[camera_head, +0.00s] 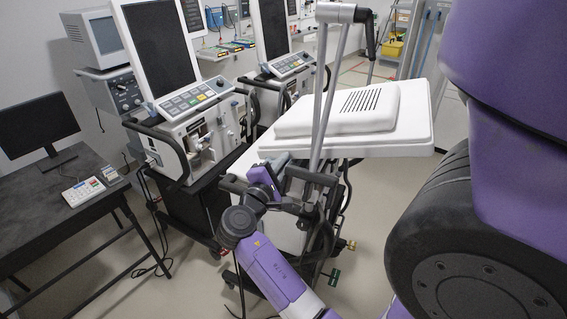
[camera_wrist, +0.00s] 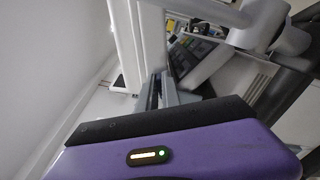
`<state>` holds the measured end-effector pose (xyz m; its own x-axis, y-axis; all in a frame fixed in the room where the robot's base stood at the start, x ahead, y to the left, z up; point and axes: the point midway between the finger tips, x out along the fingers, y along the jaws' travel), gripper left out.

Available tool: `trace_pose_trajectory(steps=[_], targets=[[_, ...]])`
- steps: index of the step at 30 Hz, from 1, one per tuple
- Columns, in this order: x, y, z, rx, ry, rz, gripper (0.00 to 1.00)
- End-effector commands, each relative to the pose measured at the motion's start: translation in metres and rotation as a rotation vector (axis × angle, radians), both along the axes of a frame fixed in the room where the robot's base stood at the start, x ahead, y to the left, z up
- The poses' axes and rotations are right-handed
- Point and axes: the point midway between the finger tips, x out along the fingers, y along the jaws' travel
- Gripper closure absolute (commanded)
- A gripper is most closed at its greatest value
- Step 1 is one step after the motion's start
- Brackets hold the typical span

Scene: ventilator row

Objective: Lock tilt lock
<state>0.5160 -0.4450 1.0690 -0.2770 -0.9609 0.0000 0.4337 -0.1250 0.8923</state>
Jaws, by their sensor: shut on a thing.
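The nearest ventilator's white display unit (camera_head: 420,120) is tilted back, its vented rear side up, above a dark handle frame (camera_head: 312,177). My gripper (camera_head: 280,170) reaches in from below at the left part of this frame, under the unit. In the wrist view the dark fingers (camera_wrist: 157,92) of my gripper are close together on a narrow part, which I take to be the tilt lock. That part is mostly hidden by the fingers and my purple wrist, so its exact shape and position cannot be told.
A grey metal arm (camera_head: 324,90) rises in front of the unit. Two more ventilators (camera_head: 195,125) (camera_head: 290,65) stand behind to the left. A dark desk (camera_head: 40,225) with a monitor (camera_head: 38,125) is at far left. Cables hang beside the cart; pale floor lies between.

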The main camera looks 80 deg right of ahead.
Motion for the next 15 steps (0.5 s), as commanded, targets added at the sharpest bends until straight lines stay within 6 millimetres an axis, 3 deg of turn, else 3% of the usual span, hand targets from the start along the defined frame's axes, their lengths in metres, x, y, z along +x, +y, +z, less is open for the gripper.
trace_pose_trajectory(steps=[15], targets=[[-0.003,0.001,-0.014,-0.039,-0.134,0.001,1.0]])
